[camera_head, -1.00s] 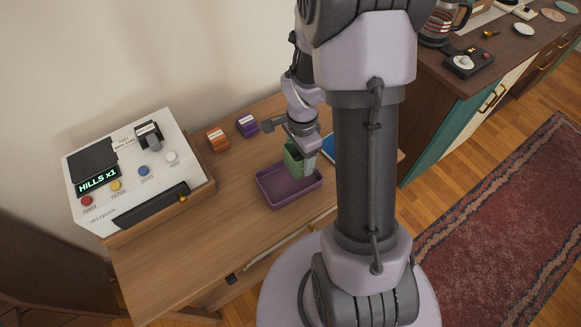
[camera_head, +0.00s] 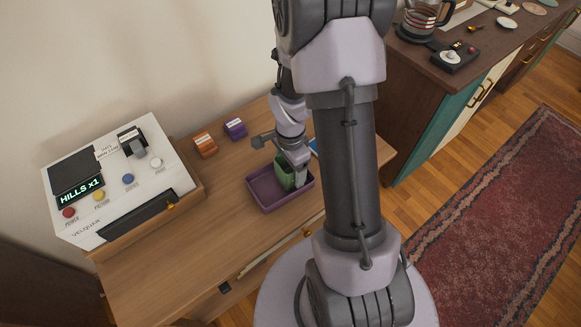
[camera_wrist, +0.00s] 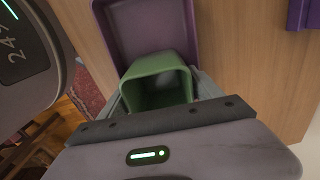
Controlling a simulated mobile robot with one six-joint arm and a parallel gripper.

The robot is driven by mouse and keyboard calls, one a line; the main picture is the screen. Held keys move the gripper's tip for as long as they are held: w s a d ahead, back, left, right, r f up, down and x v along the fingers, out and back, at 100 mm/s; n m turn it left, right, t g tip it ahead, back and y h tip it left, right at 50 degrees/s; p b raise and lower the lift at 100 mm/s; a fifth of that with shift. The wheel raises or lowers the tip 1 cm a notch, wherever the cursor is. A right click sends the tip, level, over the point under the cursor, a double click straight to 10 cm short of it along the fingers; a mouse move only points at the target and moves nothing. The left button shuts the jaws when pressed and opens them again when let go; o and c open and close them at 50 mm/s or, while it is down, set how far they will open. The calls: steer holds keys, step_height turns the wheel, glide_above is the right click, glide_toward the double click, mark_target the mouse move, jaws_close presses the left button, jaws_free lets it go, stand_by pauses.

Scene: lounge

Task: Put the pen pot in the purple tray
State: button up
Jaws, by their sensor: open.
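The green pen pot (camera_head: 284,171) is inside the purple tray (camera_head: 266,204) on the wooden desk, toward the tray's right part. It looks roughly upright. In the wrist view the pot (camera_wrist: 158,68) shows its open, empty-looking mouth, with the tray (camera_wrist: 118,40) beyond and around it. My gripper (camera_head: 294,172) is at the pot, its jaws open, with a finger on either side of the pot. Whether the fingers still touch the pot I cannot tell. The pot's base is hidden in the head view.
A white console (camera_head: 120,185) with buttons stands on the desk's left. An orange box (camera_head: 205,145) and a purple box (camera_head: 235,128) sit behind the tray. The desk's front left is clear.

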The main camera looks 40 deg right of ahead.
steer(key=a+r+n+t+p, duration=0.1)
steer(key=a+r+n+p, duration=0.15)
steer(key=r, duration=0.85)
steer(key=a+r+n+t+p, duration=0.1)
steer(key=a+r+p, duration=0.15)
steer(key=r, duration=0.75)
steer(key=s+a+r+n+t+y, duration=0.2)
steer(key=s+a+r+n+t, duration=0.1)
steer(key=s+a+r+n, duration=0.7)
step_height(320, 180, up, 3)
steer(key=shift+s+a+f+t, duration=0.1)
steer(key=shift+s+a+t, duration=0.4)
steer(key=shift+a, duration=0.65)
steer(key=shift+s+n, duration=0.1)
steer(key=shift+n, duration=0.15)
